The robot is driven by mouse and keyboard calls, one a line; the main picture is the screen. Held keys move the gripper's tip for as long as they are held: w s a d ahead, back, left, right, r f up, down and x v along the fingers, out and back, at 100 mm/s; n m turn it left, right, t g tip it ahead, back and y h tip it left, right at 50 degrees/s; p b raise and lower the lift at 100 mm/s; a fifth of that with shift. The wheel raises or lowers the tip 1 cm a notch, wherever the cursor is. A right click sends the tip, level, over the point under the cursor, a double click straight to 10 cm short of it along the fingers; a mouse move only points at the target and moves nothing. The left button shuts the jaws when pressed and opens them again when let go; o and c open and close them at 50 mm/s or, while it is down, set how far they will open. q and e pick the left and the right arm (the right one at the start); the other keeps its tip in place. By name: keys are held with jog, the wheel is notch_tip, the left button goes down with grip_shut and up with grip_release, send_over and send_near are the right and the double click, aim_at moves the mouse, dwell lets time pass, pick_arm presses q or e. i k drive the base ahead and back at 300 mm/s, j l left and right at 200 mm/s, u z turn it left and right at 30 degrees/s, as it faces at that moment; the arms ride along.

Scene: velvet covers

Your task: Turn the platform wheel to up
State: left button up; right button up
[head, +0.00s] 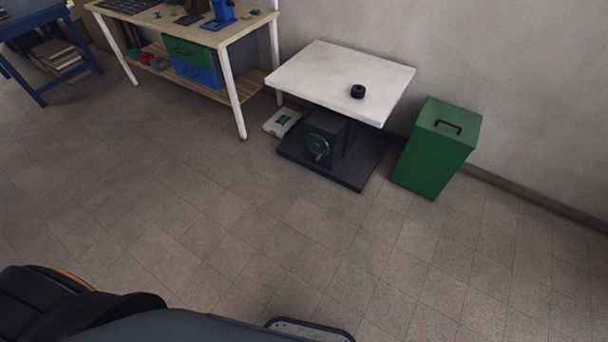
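The platform (330,72) is a white square top on a dark pedestal and base plate, standing by the wall at the upper middle of the head view. A small black round object (357,91) rests on its top. The platform wheel (317,146) is a small green handwheel on the pedestal's front face, under the top. Its exact turn position is too small to read. My own dark body parts fill the lower left, far from the wheel. Neither of my grippers can be made out in this view.
A green bin (433,158) with a black handle stands right of the platform. A workbench (246,28) with drawers stands left of it, and a blue table (38,20) farther left. A white box (281,122) lies beside the base. The tiled floor in front is clear.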

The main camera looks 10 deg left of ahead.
aim_at(317, 144)
jog(key=k+l+u, duration=0.3)
jog(key=k+l, duration=0.15)
jog(key=i+j, duration=0.3)
jog(key=i+j+z, duration=0.15)
jog(key=i+j, duration=0.5)
jog(key=j, duration=0.2)
jog(key=i+j+z, duration=0.1)
jog(key=i+j, duration=0.2)
jog(key=i+j+z, duration=0.1)
jog(key=i+j, duration=0.2)
jog(key=j, duration=0.2)
jog(key=i+j, duration=0.25)
jog(key=j, duration=0.2)
jog(key=i+j+z, duration=0.1)
jog(key=i+j, duration=0.15)
jog(key=j, duration=0.2)
jog(key=i+j+z, duration=0.1)
jog(key=i+j, duration=0.15)
jog(key=j, duration=0.25)
